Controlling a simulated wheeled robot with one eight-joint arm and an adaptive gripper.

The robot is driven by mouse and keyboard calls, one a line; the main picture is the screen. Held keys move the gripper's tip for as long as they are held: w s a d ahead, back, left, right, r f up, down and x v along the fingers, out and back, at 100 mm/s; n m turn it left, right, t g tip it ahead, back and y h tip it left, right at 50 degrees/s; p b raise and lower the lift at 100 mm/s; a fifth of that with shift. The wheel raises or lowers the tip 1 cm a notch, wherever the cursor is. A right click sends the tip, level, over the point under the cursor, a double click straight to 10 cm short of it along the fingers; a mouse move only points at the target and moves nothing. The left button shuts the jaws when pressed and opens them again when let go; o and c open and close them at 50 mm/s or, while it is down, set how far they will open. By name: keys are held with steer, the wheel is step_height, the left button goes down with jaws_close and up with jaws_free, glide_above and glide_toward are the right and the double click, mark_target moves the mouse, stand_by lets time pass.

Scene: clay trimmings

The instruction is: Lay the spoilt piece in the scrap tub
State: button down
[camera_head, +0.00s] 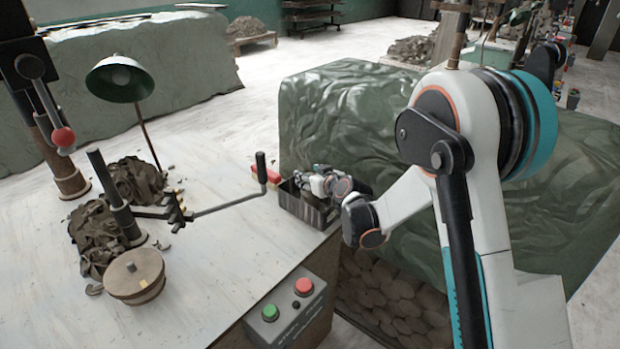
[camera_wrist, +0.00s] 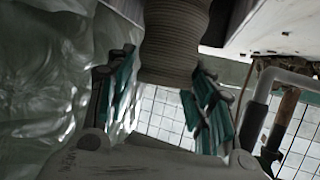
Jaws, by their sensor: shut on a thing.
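In the wrist view a grey-brown ribbed, rounded piece (camera_wrist: 175,40) sits between the teal-padded fingers of my gripper (camera_wrist: 163,88); its upper end is cut off by the frame. My gripper is shut on it. In the head view my gripper (camera_head: 316,183) is at the far right corner of the pale table, over or just at a dark open tub (camera_head: 306,213). The held piece cannot be made out there. My gripper hides part of the tub's opening, and I cannot tell whether the piece touches the tub.
A crank handle (camera_head: 261,168) rises just left of the tub. A control box with green and red buttons (camera_head: 286,312) is at the front edge. Clay heaps (camera_head: 98,238), a round wooden-looking block (camera_head: 134,277) and a lamp (camera_head: 120,78) stand left. A green-covered bulk (camera_head: 340,105) lies behind.

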steer(key=c, duration=0.8)
jaws_free()
steer(key=shift+f, duration=0.1)
steer(key=shift+o, duration=0.2)
steer(key=shift+r, duration=0.25)
steer(key=s+d+r+m+g+h+p, duration=0.1)
steer(key=s+d+r, duration=0.65)
steer(key=s, duration=0.35)
steer(key=s+d+r+m+g+h+p, duration=0.1)
steer(key=s+d+r+h+p, duration=0.1)
steer(key=s+d+r, duration=0.75)
steer(key=s+d+m+g+h, duration=0.1)
steer(key=s+d+m+h, duration=0.1)
steer(key=s, duration=1)
steer(key=s+d+f+m+g+h, duration=0.1)
steer(key=s+d, duration=0.3)
steer(key=s, duration=0.7)
steer(key=shift+s+d+f+m+g+h, duration=0.2)
steer(key=shift+s+d+m+g+h, duration=0.1)
steer(key=shift+s+m+g+h, duration=0.15)
